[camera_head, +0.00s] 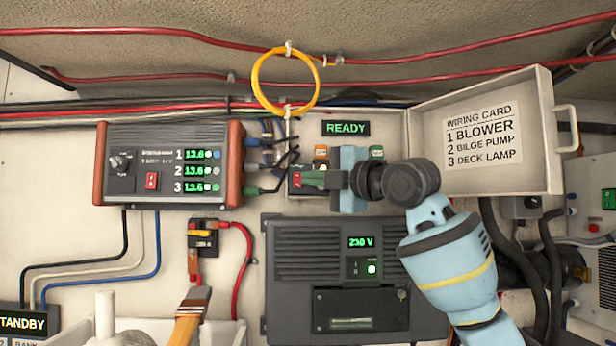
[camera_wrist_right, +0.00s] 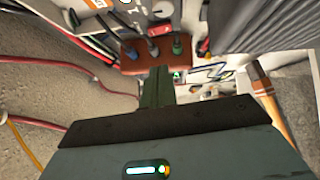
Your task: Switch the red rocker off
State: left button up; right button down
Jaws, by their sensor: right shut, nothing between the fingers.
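The red rocker (camera_head: 151,180) is a small red switch on the front of a dark power supply box (camera_head: 138,137) with red-brown end panels, at the left in the head view. Three green 13.6 readouts are lit beside it. Which way the rocker is tipped is too small to tell. A small red patch, likely the rocker (camera_wrist_right: 133,31), shows near the top in the wrist view. My right gripper (camera_head: 303,180) is shut and empty, its green fingers pointing left, to the right of the box and apart from the rocker. My left gripper is not in view.
Plugs and cables (camera_head: 268,165) leave the box's right end, between it and my right fingers. An open panel door with a wiring card (camera_head: 483,137) stands right. A grey 230 V unit (camera_head: 335,240) is below; a yellow cable loop (camera_head: 258,85) hangs above. A brush (camera_head: 190,310) stands lower left.

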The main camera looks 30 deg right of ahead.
aim_at(294, 176)
jog(key=w, duration=0.3)
jog(key=w+d, duration=0.1)
jog(key=w, duration=0.1)
jog(key=shift+w+d+r, duration=0.1)
jog(key=shift+w+r, duration=0.05)
jog(key=shift+r, duration=0.2)
